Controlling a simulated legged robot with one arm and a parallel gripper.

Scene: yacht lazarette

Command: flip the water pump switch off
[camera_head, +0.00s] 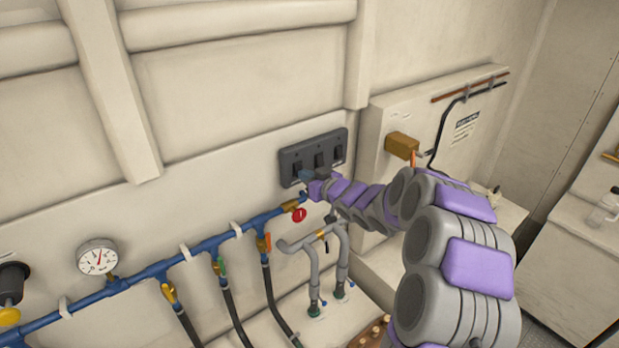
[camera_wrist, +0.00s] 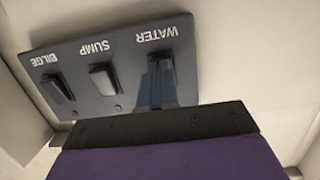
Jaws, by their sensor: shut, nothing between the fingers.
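A dark switch panel (camera_head: 290,155) with three rocker switches is fixed to the pale wall. In the wrist view the panel (camera_wrist: 125,52) appears upside down, with labels BILGE, SUMP and WATER. The water switch (camera_head: 297,168) is leftmost in the head view and rightmost in the wrist view. My gripper (camera_head: 307,176) is shut and empty, with its tip at the lower left of the panel. In the wrist view its bluish fingers (camera_wrist: 157,90) overlap the water switch and hide most of it. I cannot tell whether they touch it or which way it is tipped.
The sump switch (camera_wrist: 103,79) and bilge switch (camera_wrist: 58,89) sit close beside the fingers. Below the panel run a blue pipe (camera_head: 215,242) with a red valve knob (camera_head: 299,215) and grey pipes (camera_head: 314,272). A pale cabinet (camera_head: 385,125) juts out to the right.

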